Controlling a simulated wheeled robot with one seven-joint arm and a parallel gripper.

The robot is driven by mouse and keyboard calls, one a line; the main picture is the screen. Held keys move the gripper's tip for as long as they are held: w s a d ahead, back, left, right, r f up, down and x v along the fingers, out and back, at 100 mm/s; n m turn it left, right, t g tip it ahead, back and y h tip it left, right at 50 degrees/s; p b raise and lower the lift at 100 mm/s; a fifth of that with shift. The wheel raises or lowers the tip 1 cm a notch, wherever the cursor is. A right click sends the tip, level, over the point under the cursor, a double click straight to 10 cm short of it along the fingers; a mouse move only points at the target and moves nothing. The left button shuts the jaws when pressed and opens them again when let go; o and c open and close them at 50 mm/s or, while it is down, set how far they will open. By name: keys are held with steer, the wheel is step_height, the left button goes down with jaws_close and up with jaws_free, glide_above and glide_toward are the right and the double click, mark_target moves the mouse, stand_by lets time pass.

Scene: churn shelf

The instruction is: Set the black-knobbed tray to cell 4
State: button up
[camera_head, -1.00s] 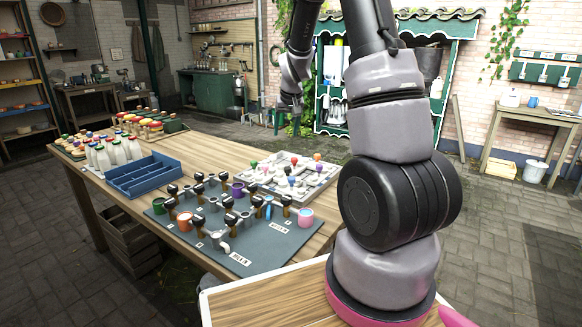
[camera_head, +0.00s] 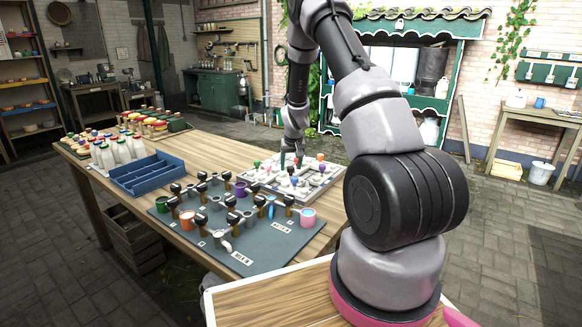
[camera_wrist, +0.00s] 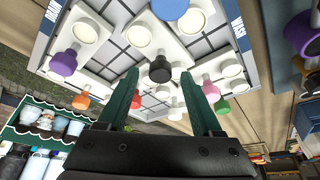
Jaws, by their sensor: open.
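The black-knobbed tray (camera_wrist: 160,70) shows in the wrist view as a black knob on a pale tray, near the middle of the grey grid board. My gripper (camera_wrist: 158,86) is open, with its two green fingers on either side of the black knob in that view. Whether they are level with it or still above it I cannot tell. In the head view my gripper (camera_head: 291,160) is over the board (camera_head: 318,196) on the table. The black knob is not clear there. No cell numbers can be read.
A dark mat (camera_head: 190,236) with cups and black-handled tools lies in front. A blue divided crate (camera_head: 146,176) and bottles (camera_head: 107,155) stand left.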

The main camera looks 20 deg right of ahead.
steer(key=shift+w+f, duration=0.15)
steer(key=shift+f, duration=0.25)
jaws_close()
stand_by(1.2)
